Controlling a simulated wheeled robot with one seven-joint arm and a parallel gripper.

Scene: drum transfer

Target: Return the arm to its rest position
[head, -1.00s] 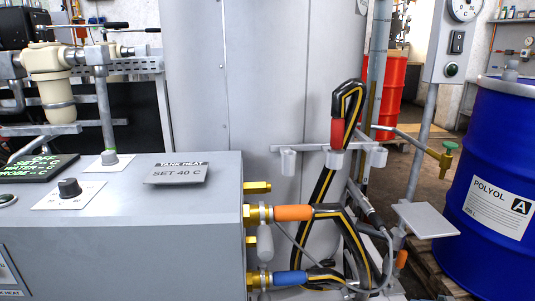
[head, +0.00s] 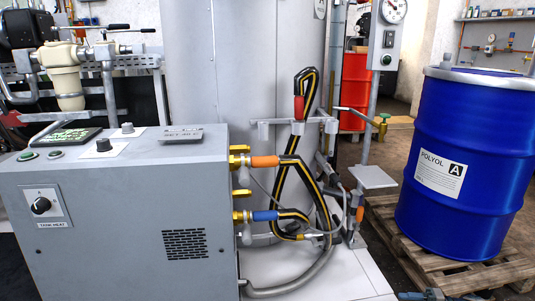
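My gripper is not recognisable in the head view, and no fingertips show. A small dark grey-blue part shows at the bottom edge, right of centre, in front of the pallet. It is cut off by the frame, and I cannot tell whether it belongs to my arm. No part of my arm is clearly visible in front of the cabinet, the hoses or the drum.
A grey control cabinet (head: 110,225) fills the left. Black-yellow hoses (head: 328,205) run from its fittings past a hook rail (head: 262,135). A blue polyol drum (head: 465,120) stands on a wooden pallet (head: 382,212) at right. A small plate (head: 373,177) stands between.

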